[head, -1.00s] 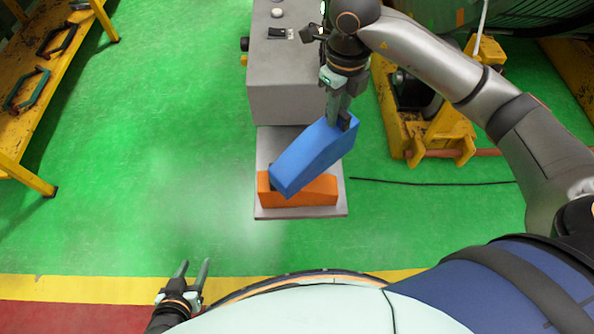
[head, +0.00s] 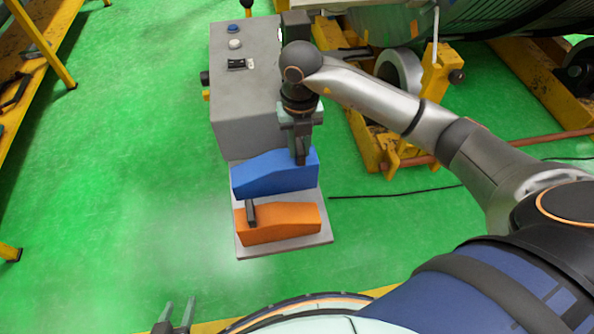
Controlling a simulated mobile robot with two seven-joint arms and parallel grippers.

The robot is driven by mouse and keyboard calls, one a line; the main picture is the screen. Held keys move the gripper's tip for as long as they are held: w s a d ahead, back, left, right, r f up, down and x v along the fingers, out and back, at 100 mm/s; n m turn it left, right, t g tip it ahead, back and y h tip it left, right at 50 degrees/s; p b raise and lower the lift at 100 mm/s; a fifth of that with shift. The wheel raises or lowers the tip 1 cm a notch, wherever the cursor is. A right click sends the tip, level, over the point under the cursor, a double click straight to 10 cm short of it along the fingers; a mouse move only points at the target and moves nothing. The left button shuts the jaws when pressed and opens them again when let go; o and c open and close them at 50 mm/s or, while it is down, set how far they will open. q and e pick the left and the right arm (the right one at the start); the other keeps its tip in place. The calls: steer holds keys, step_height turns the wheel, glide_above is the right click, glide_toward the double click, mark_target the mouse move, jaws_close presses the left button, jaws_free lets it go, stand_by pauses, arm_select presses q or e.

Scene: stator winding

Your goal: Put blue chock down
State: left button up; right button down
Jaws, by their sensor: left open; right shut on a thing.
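The blue chock (head: 272,174) is at the back of a grey plate (head: 248,246), behind the orange chock (head: 280,222), roughly parallel to it. It appears to rest on the plate, though I cannot see its underside. My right gripper (head: 301,160) points down and is shut on the right end of the blue chock; the fingertips partly hide that end. My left gripper (head: 178,312) is open and empty at the bottom edge, well away from the chocks.
A grey control box (head: 246,90) stands right behind the blue chock. A yellow roller stand (head: 400,150) is to the right, with a black cable (head: 395,193) on the floor. The green floor (head: 120,180) at left is clear.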

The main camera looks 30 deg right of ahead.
step_height(320, 180, down, 8)
steer(key=shift+w+f, duration=0.1)
steer(key=shift+f, duration=0.15)
steer(key=shift+f+b, duration=0.1)
steer(key=shift+b, duration=0.2)
steer(key=c, duration=0.8)
jaws_free()
steer(key=shift+f, duration=0.1)
steer(key=shift+o, duration=0.2)
step_height(320, 180, up, 12)
steer(key=shift+r+p, duration=0.2)
steer(key=shift+p, duration=0.15)
steer(key=shift+a, duration=0.1)
